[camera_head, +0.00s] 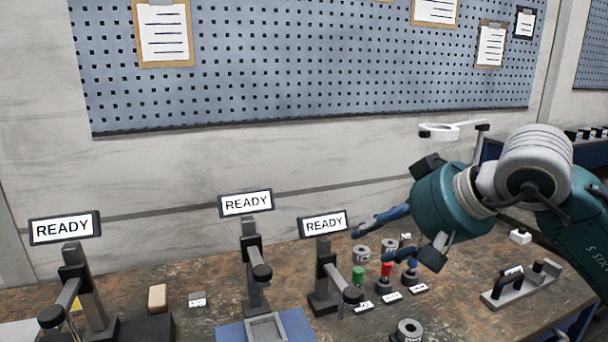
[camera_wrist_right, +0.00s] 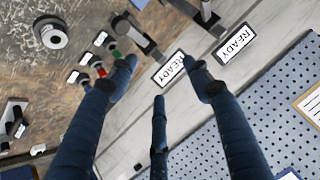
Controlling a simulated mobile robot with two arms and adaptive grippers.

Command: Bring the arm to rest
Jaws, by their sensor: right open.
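My right arm (camera_head: 445,205) reaches in from the right of the head view, raised above the bench. Its gripper (camera_head: 374,243) is open and empty, with blue fingers pointing left, above several small parts. In the right wrist view the gripper (camera_wrist_right: 160,75) shows three spread fingers with nothing between them. Three stands with jointed arms are on the bench: a left one (camera_head: 75,275), a middle one (camera_head: 250,265) and a right one (camera_head: 323,270). Each has a sign reading READY. The right stand is nearest my gripper, to its lower left. My left gripper is out of view.
Green (camera_head: 358,275) and red (camera_head: 386,270) parts stand with labels below my gripper. A grey ring-shaped weight (camera_head: 408,331) sits at the front. A grey fixture with black handles (camera_head: 520,284) is at the right. A pegboard (camera_head: 300,60) hangs on the wall behind.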

